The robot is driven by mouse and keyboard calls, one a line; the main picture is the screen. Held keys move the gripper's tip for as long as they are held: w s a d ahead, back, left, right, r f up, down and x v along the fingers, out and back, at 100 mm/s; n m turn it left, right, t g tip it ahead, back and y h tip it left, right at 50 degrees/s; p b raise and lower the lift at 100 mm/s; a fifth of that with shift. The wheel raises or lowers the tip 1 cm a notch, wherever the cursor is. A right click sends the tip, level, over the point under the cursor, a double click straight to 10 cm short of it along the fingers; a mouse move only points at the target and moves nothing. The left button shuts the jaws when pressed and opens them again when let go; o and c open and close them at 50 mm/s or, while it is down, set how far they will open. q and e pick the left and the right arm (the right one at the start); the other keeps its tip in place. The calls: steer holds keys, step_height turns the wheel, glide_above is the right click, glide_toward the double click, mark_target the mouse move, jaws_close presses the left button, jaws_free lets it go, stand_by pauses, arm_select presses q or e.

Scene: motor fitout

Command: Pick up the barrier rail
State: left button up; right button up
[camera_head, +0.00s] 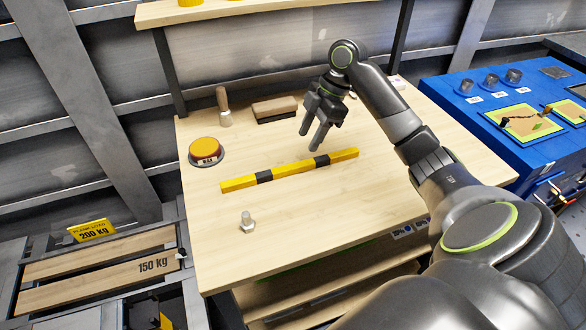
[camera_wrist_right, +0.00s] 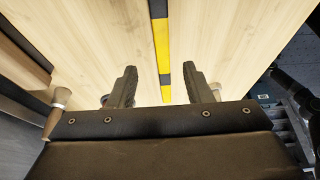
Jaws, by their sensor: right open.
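The barrier rail (camera_head: 288,171) is a yellow bar with black bands. It lies flat on the wooden workbench (camera_head: 330,220), running from lower left to upper right in the head view. My right gripper (camera_head: 313,128) hangs above the bench just behind the rail's middle, fingers pointing down, open and empty. In the right wrist view the rail (camera_wrist_right: 162,45) runs lengthwise between the two open fingers (camera_wrist_right: 158,90), and they look apart from it. My left gripper is in neither view.
An orange button (camera_head: 205,151) sits left of the rail and a bolt (camera_head: 247,222) in front of it. A handled tool (camera_head: 223,106) and a brush-like block (camera_head: 274,109) stand behind. A blue cabinet (camera_head: 470,125) is at the right. The bench front is mostly clear.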

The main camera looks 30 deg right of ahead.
mark_target(294, 165)
steer(key=x, duration=0.3)
steer(key=shift+a+f, duration=0.1)
steer(key=shift+f, duration=0.05)
steer(key=shift+a+x, duration=0.15)
steer(key=shift+x, duration=1.2)
steer(key=shift+a+x, duration=0.2)
steer(key=shift+x, duration=1.1)
steer(key=shift+c, duration=0.4)
jaws_close()
